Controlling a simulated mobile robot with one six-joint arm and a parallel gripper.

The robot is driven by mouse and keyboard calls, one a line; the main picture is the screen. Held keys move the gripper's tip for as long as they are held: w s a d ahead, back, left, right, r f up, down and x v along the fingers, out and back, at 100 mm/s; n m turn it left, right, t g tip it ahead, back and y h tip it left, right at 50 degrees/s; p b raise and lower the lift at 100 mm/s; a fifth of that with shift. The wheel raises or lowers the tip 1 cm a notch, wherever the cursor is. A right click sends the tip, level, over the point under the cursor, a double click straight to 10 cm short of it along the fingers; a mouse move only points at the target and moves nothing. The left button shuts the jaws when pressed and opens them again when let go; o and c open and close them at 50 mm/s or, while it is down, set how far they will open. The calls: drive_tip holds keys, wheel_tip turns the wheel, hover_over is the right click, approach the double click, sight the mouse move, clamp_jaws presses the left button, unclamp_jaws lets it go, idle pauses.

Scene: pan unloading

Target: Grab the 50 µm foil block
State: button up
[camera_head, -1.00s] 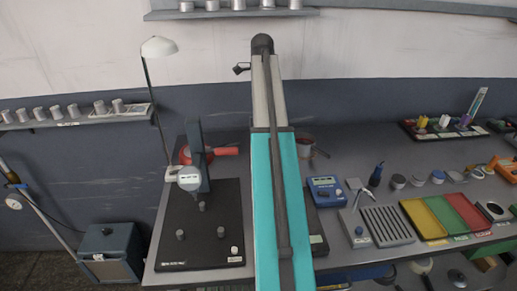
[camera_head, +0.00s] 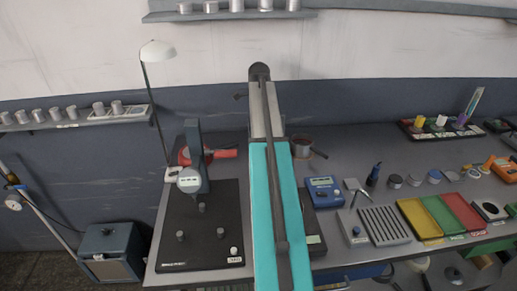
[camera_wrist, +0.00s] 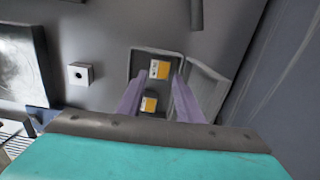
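In the wrist view, two small orange-and-white blocks sit in a shallow dark open case: a far block (camera_wrist: 160,69) and a near block (camera_wrist: 149,104). Their labels are too small to read, so I cannot tell which is the 50 µm foil block. The case's pale lid (camera_wrist: 207,84) stands open at the right. My gripper (camera_wrist: 158,78) points down toward the case, its two purple fingers apart on either side of the blocks, with nothing visibly held. I cannot tell its height above the blocks. In the head view my arm hides the gripper.
A small white cube with a dark dot (camera_wrist: 80,73) lies left of the case. In the head view, a gauge stand (camera_head: 195,160) on a black base is left of my arm. A blue meter (camera_head: 325,191), slotted block (camera_head: 384,226) and coloured trays (camera_head: 418,219) are right.

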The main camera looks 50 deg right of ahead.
drive_tip(key=shift+f, duration=0.15)
drive_tip(key=shift+a+f+p, duration=0.2)
drive_tip(key=shift+f+p, duration=0.35)
drive_tip(key=shift+f, duration=0.35)
drive_tip(key=shift+f+p, duration=0.35)
drive_tip(key=shift+f, duration=1.25)
drive_tip(key=c, duration=0.7)
drive_tip(key=shift+c, duration=0.2)
drive_tip(key=shift+r, duration=0.15)
